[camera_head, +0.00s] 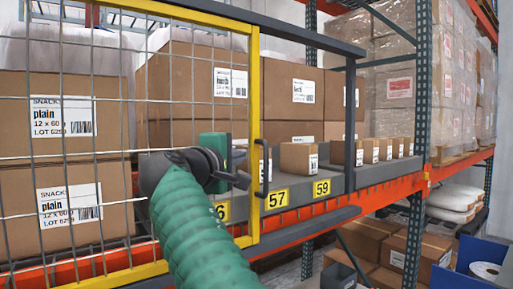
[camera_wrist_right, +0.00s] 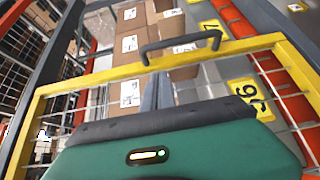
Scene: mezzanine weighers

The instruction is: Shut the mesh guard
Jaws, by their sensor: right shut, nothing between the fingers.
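The mesh guard (camera_head: 254,80) is a wire panel in a yellow frame across the left part of the shelf bay. To its right, up to a dark post (camera_head: 350,130), the bay is uncovered. A dark bar handle (camera_head: 264,170) sits on the guard's right edge; it also shows in the right wrist view (camera_wrist_right: 185,43). My right gripper (camera_head: 242,180) is shut and empty, in front of the mesh just left of the yellow edge and handle. In the right wrist view its fingers (camera_wrist_right: 157,88) point toward the handle; contact cannot be told. My left gripper is out of view.
Cartons (camera_head: 62,125) stand behind the mesh, and small boxes (camera_head: 298,158) stand on the grey ledge in the uncovered part. Yellow number labels (camera_head: 278,198) mark the ledge. An orange beam (camera_head: 385,195) runs below. A blue bin (camera_head: 480,255) stands at lower right.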

